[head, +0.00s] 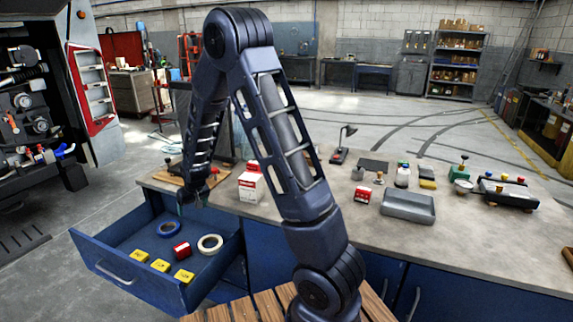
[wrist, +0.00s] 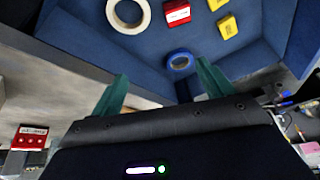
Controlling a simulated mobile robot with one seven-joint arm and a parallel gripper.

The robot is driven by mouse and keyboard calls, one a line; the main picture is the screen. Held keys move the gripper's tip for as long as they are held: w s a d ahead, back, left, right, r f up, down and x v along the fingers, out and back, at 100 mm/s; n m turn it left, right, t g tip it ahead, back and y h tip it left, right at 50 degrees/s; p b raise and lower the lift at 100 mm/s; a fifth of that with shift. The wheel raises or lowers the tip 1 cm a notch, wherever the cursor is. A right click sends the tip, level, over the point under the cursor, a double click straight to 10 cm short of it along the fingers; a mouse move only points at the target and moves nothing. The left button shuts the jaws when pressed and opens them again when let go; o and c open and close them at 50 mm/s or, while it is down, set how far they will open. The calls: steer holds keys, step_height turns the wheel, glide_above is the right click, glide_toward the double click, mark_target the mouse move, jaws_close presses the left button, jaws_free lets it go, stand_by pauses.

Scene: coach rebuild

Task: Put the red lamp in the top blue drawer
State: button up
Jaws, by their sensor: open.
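The top blue drawer (head: 115,256) is pulled open at the left of the bench; its inside also shows in the wrist view (wrist: 95,45). A small red block with a pale label (head: 181,250), possibly the red lamp, lies on the drawer floor, and it also shows in the wrist view (wrist: 177,13). Another small red block (head: 363,195) stands on the worktop; I cannot tell for sure which is the lamp. My gripper (wrist: 163,92) is open, with nothing between its green fingers. It hangs over the drawer's bench-side end, apart from the red block.
The drawer also holds a blue tape roll (head: 168,228), a cream tape roll (head: 210,243) and several yellow blocks (head: 160,265). A red-and-white carton (head: 251,185) stands on the worktop beside the drawer. A grey tray (head: 408,207) and a desk lamp (head: 341,150) stand farther right.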

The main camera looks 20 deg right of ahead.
steer(key=s+d+r+m, duration=0.1)
steer(key=s+d+r, duration=0.4)
steer(key=d+r, duration=0.4)
steer(key=s+d+r+m, duration=0.1)
steer(key=s+d+r, duration=0.5)
steer(key=r, duration=0.5)
steer(key=s+d+r, duration=0.3)
steer(key=s+d, duration=0.1)
steer(key=s, duration=0.3)
steer(key=s+d+r+m+h, duration=0.1)
steer(key=s+d+r, duration=0.1)
steer(key=s+d, duration=0.2)
steer(key=s+d+r, duration=0.3)
steer(key=s+d, duration=0.1)
steer(key=s, duration=0.6)
steer(key=shift+r+m+t+h, duration=0.3)
steer(key=shift+h, duration=0.1)
steer(key=shift+a, duration=0.1)
steer(key=shift+c, duration=0.4)
